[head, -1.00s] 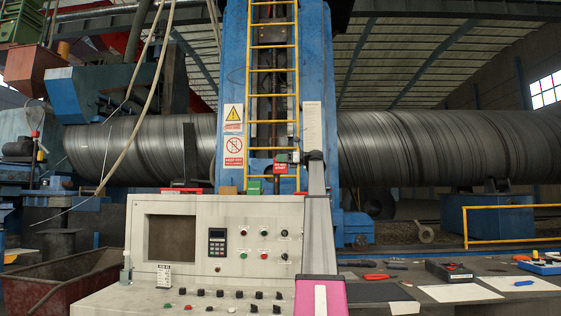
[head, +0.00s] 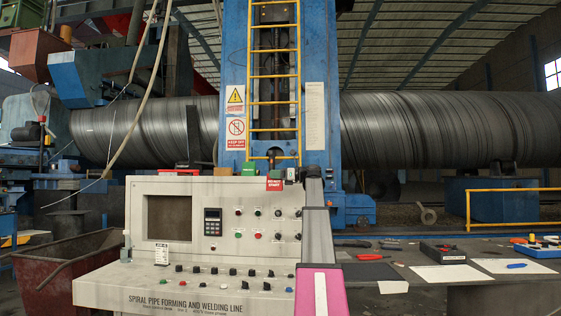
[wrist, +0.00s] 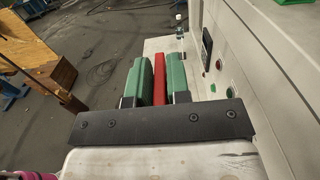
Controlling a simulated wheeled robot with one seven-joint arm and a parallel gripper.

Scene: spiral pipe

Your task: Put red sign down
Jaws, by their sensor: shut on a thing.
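The red sign (head: 275,181) has white lettering and shows in the head view at the top edge of the grey control console (head: 140,215). My gripper (head: 288,175) is beside it at the end of my arm. In the wrist view the red sign (wrist: 161,78) is seen edge-on as a narrow red strip between the two green finger pads of my gripper (wrist: 160,72), which is shut on it. Whether the sign touches the console cannot be told.
The console face carries a recessed panel, a keypad (head: 212,222), buttons and a row of knobs. A dark workbench (head: 440,256) with papers and tools is on the right. A rusty red bin (head: 65,265) is at left. A green item (head: 249,168) is at the console top.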

